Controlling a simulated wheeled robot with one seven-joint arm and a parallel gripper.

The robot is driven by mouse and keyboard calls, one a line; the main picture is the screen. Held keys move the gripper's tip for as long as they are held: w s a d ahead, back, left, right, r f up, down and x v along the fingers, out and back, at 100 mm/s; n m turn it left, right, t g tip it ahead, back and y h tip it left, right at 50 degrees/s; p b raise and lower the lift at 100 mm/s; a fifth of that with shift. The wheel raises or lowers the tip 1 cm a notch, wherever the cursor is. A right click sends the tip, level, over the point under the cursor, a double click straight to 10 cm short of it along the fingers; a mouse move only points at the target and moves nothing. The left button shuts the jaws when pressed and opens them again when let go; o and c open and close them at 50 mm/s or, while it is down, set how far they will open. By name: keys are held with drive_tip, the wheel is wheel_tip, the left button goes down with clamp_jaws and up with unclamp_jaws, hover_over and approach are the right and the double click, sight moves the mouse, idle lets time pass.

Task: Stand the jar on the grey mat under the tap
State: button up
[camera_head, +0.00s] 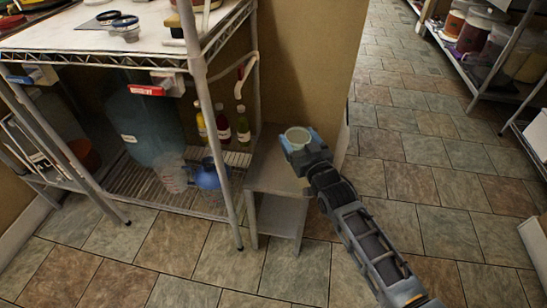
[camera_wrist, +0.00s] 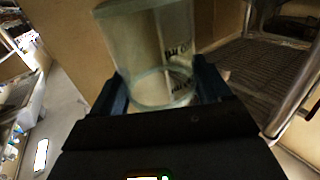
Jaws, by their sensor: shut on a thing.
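A clear glass jar (camera_wrist: 150,55) with dark lettering is held upright between the fingers of my gripper (camera_wrist: 165,88) in the wrist view. The jar appears over or beside a low stand (camera_head: 270,178) right of the rack. I cannot make out the grey mat for certain; a ribbed dark surface (camera_wrist: 262,68) shows at right in the wrist view. I cannot clearly identify the tap. A pale hooked pipe with red (camera_head: 244,73) hangs at the rack's right side.
The wire rack's post (camera_head: 213,130) stands left of the stand. A tan panel (camera_head: 305,60) rises behind. Open tiled floor (camera_head: 420,150) lies to the right.

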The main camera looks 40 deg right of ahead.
drive_tip(key=shift+w+a+f, duration=0.8)
drive_tip(key=shift+w+f, duration=0.2)
drive_tip(key=shift+f, duration=0.4)
drive_tip(key=shift+w+a+f, duration=0.8)
drive_tip(key=shift+w+f, duration=0.2)
drive_tip(key=shift+f, duration=0.35)
drive_tip(key=shift+w+a+f, duration=0.8)
drive_tip(key=shift+w+f, duration=0.2)
drive_tip(key=shift+f, duration=0.4)
drive_tip(key=shift+f, duration=0.2)
drive_tip(key=o, duration=1.1)
drive_tip(key=shift+r, duration=0.15)
drive_tip(key=p+v, duration=0.2)
drive_tip(key=v, duration=1)
